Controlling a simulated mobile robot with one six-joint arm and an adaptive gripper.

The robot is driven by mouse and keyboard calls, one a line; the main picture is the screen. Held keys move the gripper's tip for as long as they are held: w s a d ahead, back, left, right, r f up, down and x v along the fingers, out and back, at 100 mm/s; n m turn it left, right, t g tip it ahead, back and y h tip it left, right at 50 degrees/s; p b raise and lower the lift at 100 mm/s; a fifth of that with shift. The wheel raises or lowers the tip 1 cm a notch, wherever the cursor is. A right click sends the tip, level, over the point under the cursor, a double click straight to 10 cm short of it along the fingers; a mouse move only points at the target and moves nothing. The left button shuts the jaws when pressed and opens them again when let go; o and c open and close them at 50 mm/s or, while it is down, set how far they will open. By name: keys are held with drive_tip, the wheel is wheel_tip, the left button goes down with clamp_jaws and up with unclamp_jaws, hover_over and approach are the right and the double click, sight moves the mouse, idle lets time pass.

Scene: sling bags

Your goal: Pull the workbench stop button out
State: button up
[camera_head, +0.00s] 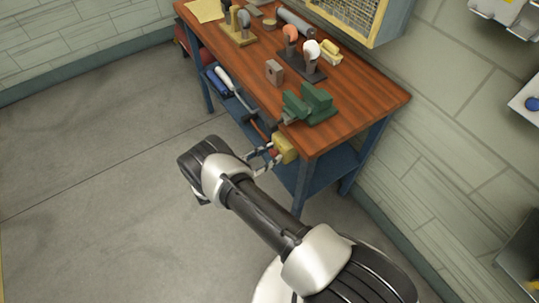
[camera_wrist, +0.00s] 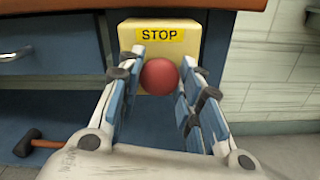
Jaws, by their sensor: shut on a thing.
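The stop button is a round red knob (camera_wrist: 159,77) on a yellow box (camera_wrist: 197,42) marked STOP, under the front edge of the workbench top (camera_wrist: 240,4). In the head view the yellow box (camera_head: 286,148) sits at the near end of the workbench (camera_head: 345,115), with the red knob facing my gripper (camera_head: 260,160). In the wrist view my gripper (camera_wrist: 161,75) has its blue-padded fingers on both sides of the knob, shut on it. How far the knob stands out from the box is hard to tell.
A green vise (camera_head: 308,104) stands on the bench above the box. Tools and holders cover the far bench top. A hammer (camera_wrist: 38,143) lies low at left in the wrist view. A blue drawer (camera_wrist: 50,45) is left of the box. The floor (camera_head: 90,180) at left is clear.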

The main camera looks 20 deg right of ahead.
clamp_jaws()
drive_tip(key=shift+b+v, duration=0.85)
drive_tip(key=shift+v, duration=0.05)
drive_tip(key=o, duration=1.1)
unclamp_jaws()
drive_tip(key=shift+a, duration=0.1)
drive_tip(key=v, duration=1.2)
